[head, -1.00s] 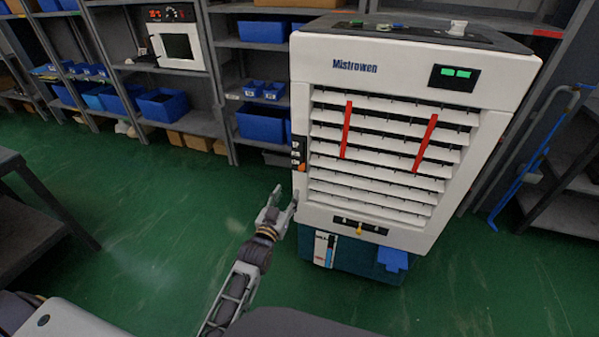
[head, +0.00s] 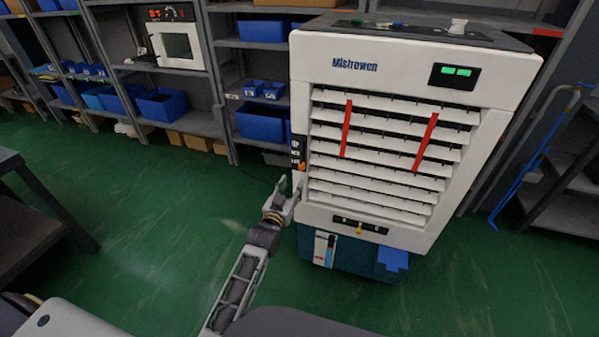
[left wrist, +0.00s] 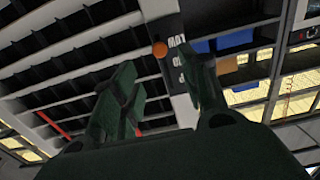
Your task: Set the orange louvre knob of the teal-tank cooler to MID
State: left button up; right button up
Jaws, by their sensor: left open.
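The cooler (head: 395,75) is white, marked "Mistrowen", with a teal tank (head: 345,255) at its base. Its orange louvre knob (head: 301,166) sits at the lower end of a dark label strip (head: 296,147) on the cooler's left front edge. In the left wrist view the round orange knob (left wrist: 159,49) shows beside the strip's white lettering, too unclear to read surely. My left gripper (head: 290,189) is open and empty, just below the knob. In the left wrist view its fingers (left wrist: 163,70) stand apart, with the knob ahead between their tips, apparently not touched.
White louvre slats (head: 380,160) carry two red ribbons. A small panel with a yellow knob (head: 360,231) sits below them. Shelving with blue bins (head: 163,104) stands behind on the left. A blue hand-truck frame (head: 530,165) is at right. Green floor (head: 150,230) is clear at left.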

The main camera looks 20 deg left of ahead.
aim_at(301, 168)
pick_arm(q)
jog(key=shift+w+d+b, duration=0.1)
jog(key=shift+w+b, duration=0.25)
jog(key=shift+w, duration=4.1)
pick_arm(e)
jog(key=shift+w+a+r, duration=0.25)
jog(key=shift+w+a, duration=0.4)
jog(key=shift+w, duration=0.1)
pick_arm(q)
jog(key=shift+c, duration=0.3)
pick_arm(e)
jog(key=shift+w+r, duration=0.1)
jog(key=shift+w, duration=0.1)
pick_arm(q)
jog(key=c, duration=0.7)
grip_shut()
